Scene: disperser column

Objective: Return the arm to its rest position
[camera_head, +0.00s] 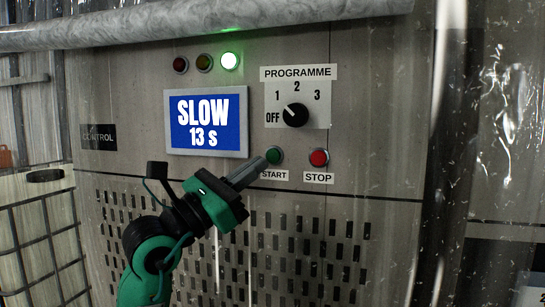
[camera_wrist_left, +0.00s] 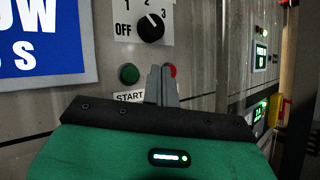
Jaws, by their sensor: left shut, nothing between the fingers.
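My left gripper (camera_head: 258,166) is shut and empty, its fingertips close to the green START button (camera_head: 274,155) in the head view. Whether they touch it cannot be told there. In the wrist view the shut fingers (camera_wrist_left: 162,86) stand to the right of the START button (camera_wrist_left: 129,74), with a gap in the picture, and partly cover the red STOP button (camera_wrist_left: 172,70). The screen (camera_head: 206,121) reads SLOW, 13 s. The black programme knob (camera_head: 296,116) has its white mark toward the upper left, near 1. My right gripper is not in view.
A green lamp (camera_head: 229,61) glows beside two dark lamps. A grey pipe (camera_head: 200,25) crosses above the panel. A clear, speckled sheet (camera_head: 500,110) hangs at the right, and a caged white container (camera_head: 40,240) stands at the lower left.

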